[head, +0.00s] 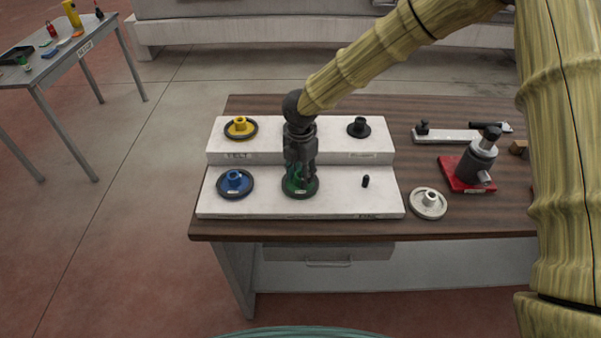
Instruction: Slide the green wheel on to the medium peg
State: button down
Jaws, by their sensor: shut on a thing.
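The green wheel (300,190) sits at the middle of the front step of the white two-step rack (335,205). My gripper (300,180) points down from above and is shut on the green wheel's hub. The fingers hide most of the hub and any peg under it. To the right on the same front step stands a bare short black peg (366,181). A blue wheel (235,183) sits on the left of the front step. A yellow wheel (240,127) and a black wheel (359,127) sit on the back step.
A white wheel (428,203) lies on the brown table (300,229) right of the rack. Behind it stand a red-based device (470,173) and a white bar with black fittings (450,136). A grey side table (70,60) with small items is at the far left.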

jog(key=c, duration=0.9)
grip_release()
jog(key=shift+r, duration=0.1)
notch_tip(320, 180, up, 12)
